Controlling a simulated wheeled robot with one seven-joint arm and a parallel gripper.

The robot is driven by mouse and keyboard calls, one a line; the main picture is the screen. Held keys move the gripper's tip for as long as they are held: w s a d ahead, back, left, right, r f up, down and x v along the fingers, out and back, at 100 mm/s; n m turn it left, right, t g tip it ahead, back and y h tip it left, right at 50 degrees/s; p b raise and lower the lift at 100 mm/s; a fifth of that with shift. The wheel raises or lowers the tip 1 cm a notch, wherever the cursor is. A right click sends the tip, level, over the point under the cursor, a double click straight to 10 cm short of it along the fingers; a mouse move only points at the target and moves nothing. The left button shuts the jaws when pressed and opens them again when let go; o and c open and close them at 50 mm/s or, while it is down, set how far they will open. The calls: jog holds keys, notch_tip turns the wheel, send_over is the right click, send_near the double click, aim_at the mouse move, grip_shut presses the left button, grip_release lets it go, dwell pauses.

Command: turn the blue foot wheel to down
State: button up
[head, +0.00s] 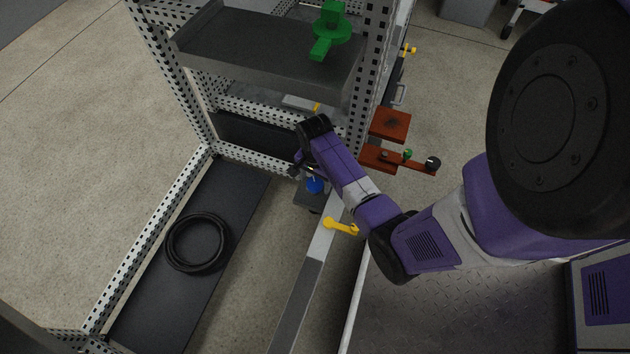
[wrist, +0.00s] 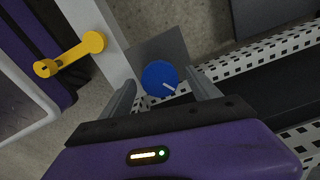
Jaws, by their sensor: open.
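The blue foot wheel (wrist: 159,77) is a round blue disc with a light mark on its face, in the wrist view just beyond my fingertips. It sits in front of a dark grey plate (wrist: 163,50). In the head view the blue wheel (head: 315,185) shows low beside the cabinet frame, partly hidden by my arm. My gripper (wrist: 162,88) is open, with one finger on each side of the wheel in the wrist view. I cannot tell whether the fingers touch it. In the head view my gripper (head: 306,168) is mostly hidden behind my wrist.
A yellow handle (head: 341,227) sticks out near my forearm; it also shows in the wrist view (wrist: 70,54). A perforated white frame (head: 180,85) holds a grey shelf (head: 260,45) with a green valve (head: 331,30). Red-brown blocks (head: 390,124) stand right. A black cable coil (head: 196,243) lies left.

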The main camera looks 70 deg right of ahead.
jog(key=c, duration=1.4)
jog(key=shift+o, duration=0.2)
jog(key=shift+r+p, duration=0.1)
jog(key=shift+p, duration=0.2)
jog(key=shift+a+r+n+p, duration=0.1)
jog(key=shift+r+n+p, duration=0.05)
jog(key=shift+n+p, duration=0.85)
jog(key=n+p, duration=0.2)
jog(key=p, duration=0.1)
jog(key=n+p, duration=0.2)
jog(key=n, duration=0.1)
jog(key=shift+n, duration=0.4)
jog(key=shift+f+n+p, duration=0.2)
jog(key=shift+n+p, duration=0.75)
jog(key=shift+n, duration=0.65)
